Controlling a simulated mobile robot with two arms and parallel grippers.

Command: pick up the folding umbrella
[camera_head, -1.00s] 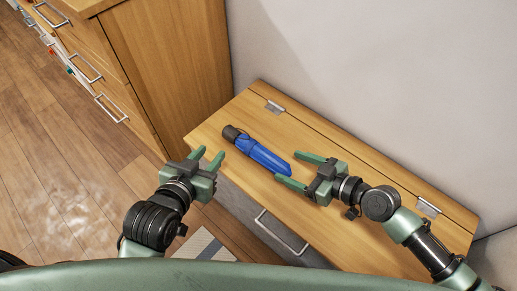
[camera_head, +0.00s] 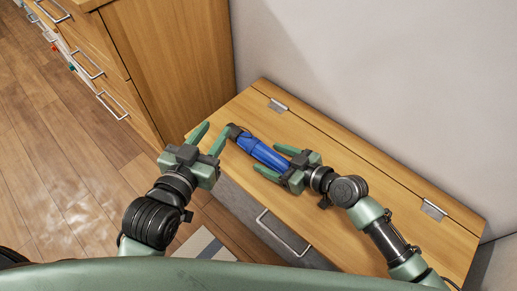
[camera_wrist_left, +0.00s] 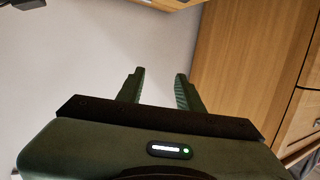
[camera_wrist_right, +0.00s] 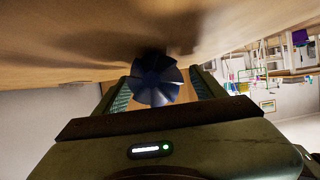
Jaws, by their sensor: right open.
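The folding umbrella (camera_head: 262,152) lies on the wooden bench top, blue with a dark handle end towards the upper left. My right gripper (camera_head: 277,161) is open at its lower-right end, one finger on each side. In the right wrist view the umbrella's round, ribbed blue end (camera_wrist_right: 156,80) shows between the two fingers, near the wooden surface. I cannot tell whether the fingers touch it. My left gripper (camera_head: 214,131) is open and empty, left of the dark handle end. In the left wrist view nothing is between its fingers (camera_wrist_left: 160,74).
The wooden bench (camera_head: 400,240) has metal hinges at the back and a handle (camera_head: 283,232) on its front. A grey wall (camera_head: 370,70) rises behind it. A wooden cabinet (camera_head: 165,60) stands at the upper left. The bench top right of the umbrella is largely clear, under my right arm.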

